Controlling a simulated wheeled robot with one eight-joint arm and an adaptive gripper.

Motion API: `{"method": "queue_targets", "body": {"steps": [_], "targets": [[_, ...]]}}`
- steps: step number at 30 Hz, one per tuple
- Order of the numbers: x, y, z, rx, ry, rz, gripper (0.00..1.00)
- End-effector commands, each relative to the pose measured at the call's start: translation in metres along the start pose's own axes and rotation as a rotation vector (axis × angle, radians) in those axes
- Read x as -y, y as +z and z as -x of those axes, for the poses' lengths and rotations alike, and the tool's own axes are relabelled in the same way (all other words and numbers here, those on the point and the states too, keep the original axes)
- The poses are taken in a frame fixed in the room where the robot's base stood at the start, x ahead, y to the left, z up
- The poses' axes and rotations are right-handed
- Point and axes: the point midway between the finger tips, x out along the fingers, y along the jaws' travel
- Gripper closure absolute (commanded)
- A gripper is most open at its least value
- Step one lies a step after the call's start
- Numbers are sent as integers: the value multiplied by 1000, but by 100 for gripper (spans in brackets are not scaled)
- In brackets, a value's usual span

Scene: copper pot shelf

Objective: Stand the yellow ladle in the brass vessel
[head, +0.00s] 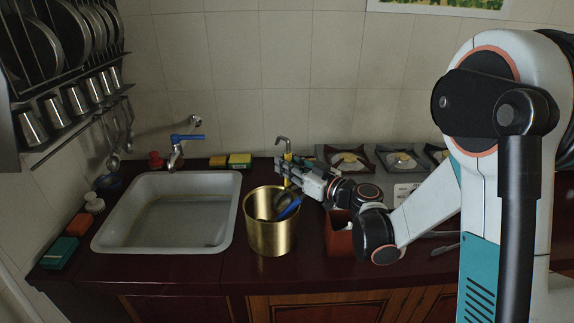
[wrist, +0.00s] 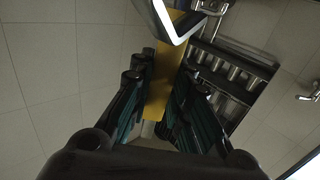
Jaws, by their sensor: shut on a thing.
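The brass vessel (head: 270,238) stands upright on the dark counter, right of the sink. A blue-handled utensil (head: 291,207) leans inside it. My gripper (head: 286,172) is above the vessel's back right rim, shut on the yellow ladle (head: 288,157). The ladle's grey metal hook end points up above my fingers. In the wrist view the ladle's yellow handle (wrist: 163,88) runs between my two dark fingers (wrist: 160,90), with a bright metal piece beyond it.
A white sink (head: 170,212) with a blue-handled tap (head: 180,148) lies left of the vessel. A red container (head: 338,236) stands close right, under my arm. Stove burners (head: 350,160) are behind my arm. Sponges (head: 239,160) sit behind the sink. A dish rack hangs upper left.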

Motion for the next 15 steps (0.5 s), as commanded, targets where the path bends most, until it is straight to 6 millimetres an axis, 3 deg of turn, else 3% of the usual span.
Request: {"method": "queue_targets", "body": {"steps": [2,3,6,15], "targets": [[-1,0,0,0,2,1,100],[-1,0,0,0,2,1,76],[-1,0,0,0,1,1,60],[0,0,0,0,0,0,60]]}}
